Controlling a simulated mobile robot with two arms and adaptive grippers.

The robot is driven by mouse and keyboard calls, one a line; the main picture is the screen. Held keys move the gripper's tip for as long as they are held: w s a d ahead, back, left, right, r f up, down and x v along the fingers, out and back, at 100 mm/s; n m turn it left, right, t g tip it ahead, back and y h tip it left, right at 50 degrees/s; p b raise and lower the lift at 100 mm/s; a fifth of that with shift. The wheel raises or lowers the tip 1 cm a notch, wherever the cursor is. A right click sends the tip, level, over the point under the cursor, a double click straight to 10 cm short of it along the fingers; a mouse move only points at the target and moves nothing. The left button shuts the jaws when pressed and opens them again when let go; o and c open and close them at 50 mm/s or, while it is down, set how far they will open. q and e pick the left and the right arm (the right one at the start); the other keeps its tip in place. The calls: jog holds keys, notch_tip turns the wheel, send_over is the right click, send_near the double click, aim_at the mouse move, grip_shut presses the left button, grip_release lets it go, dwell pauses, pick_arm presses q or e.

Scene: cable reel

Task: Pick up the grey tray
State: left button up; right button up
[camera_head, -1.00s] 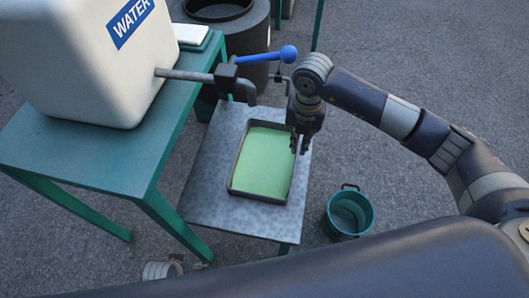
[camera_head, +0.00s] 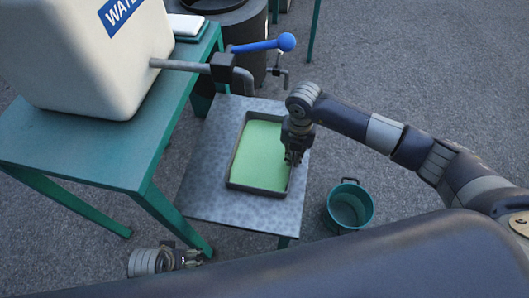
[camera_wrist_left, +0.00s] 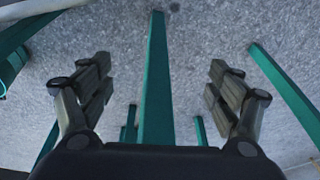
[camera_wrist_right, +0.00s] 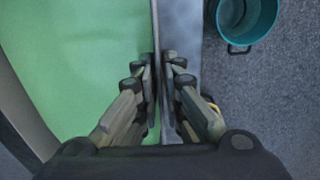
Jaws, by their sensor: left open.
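The grey tray (camera_head: 236,150) is rectangular, with a dark grey rim and a light green inside, and lies on a grey metal table (camera_head: 205,190). My right gripper (camera_head: 292,158) is at the tray's right edge. In the right wrist view the right gripper (camera_wrist_right: 160,75) has its fingers close together on either side of the tray's rim (camera_wrist_right: 155,22), shut on it. The green inside (camera_wrist_right: 75,60) is left of the fingers. My left gripper (camera_head: 192,258) is low at the lower left, away from the tray. In the left wrist view its fingers (camera_wrist_left: 158,78) are wide apart and empty.
A teal table (camera_head: 85,150) holds a white water tank (camera_head: 85,60) at left. Its pipe and tap with a blue handle (camera_head: 262,46) reach over the metal table's back. A teal bucket (camera_head: 350,205) stands on the ground at right. Teal legs (camera_wrist_left: 155,60) are before my left gripper.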

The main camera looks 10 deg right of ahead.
grip_shut()
jog(key=shift+w+r, duration=0.1)
jog(key=shift+r, duration=0.15)
jog(key=shift+r, duration=0.2)
jog(key=shift+r+p, duration=0.35)
jog(key=shift+r, duration=1.1)
jog(key=shift+s+a, duration=0.35)
jog(key=shift+s, duration=0.25)
jog(key=s+a, duration=0.2)
jog(key=s, duration=0.1)
jog(key=s+a, duration=0.2)
jog(key=s, duration=0.1)
jog(key=s+a+r+p, duration=0.1)
jog(key=s+a, duration=0.1)
jog(key=s, duration=0.2)
jog(key=shift+s+a+r, duration=0.1)
jog(key=shift+s+a, duration=0.2)
jog(key=shift+s, duration=0.25)
jog(key=shift+s+a+r, duration=0.1)
jog(key=shift+s+a, duration=0.2)
jog(key=shift+s, duration=0.25)
pick_arm(q)
notch_tip(320, 180, down, 7)
jog(key=s, duration=0.2)
jog(key=shift+r, duration=0.2)
pick_arm(e)
jog(key=shift+s+a, duration=0.1)
jog(key=shift+s, duration=0.1)
